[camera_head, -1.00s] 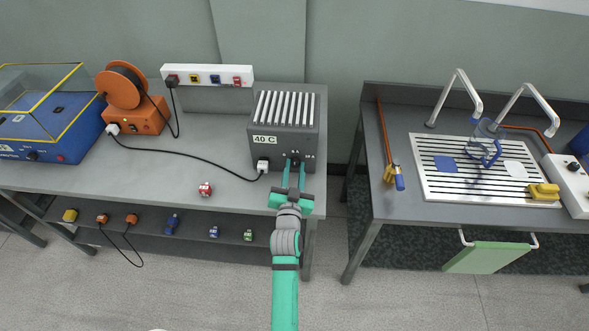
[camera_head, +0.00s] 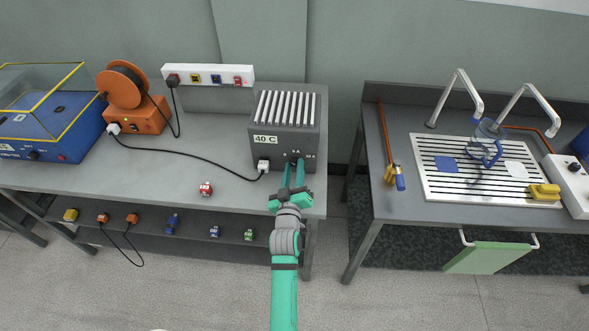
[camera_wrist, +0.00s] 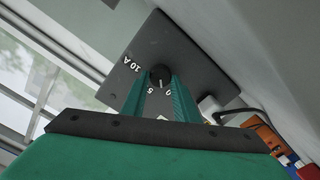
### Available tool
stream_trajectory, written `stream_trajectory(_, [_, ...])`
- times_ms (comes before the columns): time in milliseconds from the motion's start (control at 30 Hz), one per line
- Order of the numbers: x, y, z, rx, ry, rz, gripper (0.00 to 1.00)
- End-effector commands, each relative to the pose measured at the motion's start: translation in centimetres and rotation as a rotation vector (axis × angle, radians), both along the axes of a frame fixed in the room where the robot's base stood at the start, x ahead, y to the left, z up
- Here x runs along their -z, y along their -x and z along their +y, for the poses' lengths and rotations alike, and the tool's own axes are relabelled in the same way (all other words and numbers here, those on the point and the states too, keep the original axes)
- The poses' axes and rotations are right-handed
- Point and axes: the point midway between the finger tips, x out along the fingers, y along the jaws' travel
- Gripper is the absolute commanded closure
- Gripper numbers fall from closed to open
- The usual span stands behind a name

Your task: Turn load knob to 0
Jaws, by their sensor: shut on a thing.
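The load unit (camera_head: 262,152) is a dark grey box with white fins on top and a "40 C" label, at the right end of the left bench. My gripper (camera_head: 294,164) reaches its front face and covers the knob in the head view. In the wrist view the round black load knob (camera_wrist: 160,74) sits between the two green fingers of my gripper (camera_wrist: 159,82), which are shut on it. The marks 0, 5 and 10 A are printed around it. A small white mark on the knob seems to point between 5 and 0.
A white plug (camera_head: 263,165) with a black cable sits on the box's front, left of my gripper. A red-and-white block (camera_head: 206,189) lies on the bench (camera_head: 170,178) near its front edge. A sink bench (camera_head: 400,208) stands to the right across a gap.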

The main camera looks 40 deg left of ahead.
Motion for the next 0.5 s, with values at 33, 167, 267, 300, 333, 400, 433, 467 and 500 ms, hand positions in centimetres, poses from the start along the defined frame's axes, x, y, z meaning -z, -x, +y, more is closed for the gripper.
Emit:
stream_trajectory(33, [0.04, 0.00, 0.00, 0.001, 0.029, -0.017, 0.95])
stream_trajectory(167, [0.07, 0.01, -0.07, 0.001, 0.098, -0.059, 0.95])
stream_trajectory(267, [0.09, 0.02, -0.08, 0.002, 0.140, -0.085, 0.96])
stream_trajectory(300, [0.11, 0.01, -0.10, 0.002, 0.154, -0.093, 0.95])
stream_trajectory(333, [0.11, 0.02, -0.09, 0.002, 0.164, -0.099, 0.95])
stream_trajectory(400, [0.13, 0.04, -0.09, 0.002, 0.182, -0.110, 0.95])
stream_trajectory(433, [0.14, 0.04, -0.08, 0.002, 0.189, -0.114, 0.95])
stream_trajectory(467, [0.14, 0.06, -0.08, 0.002, 0.194, -0.118, 0.95])
stream_trajectory(500, [0.15, 0.06, -0.07, 0.001, 0.200, -0.121, 0.95])
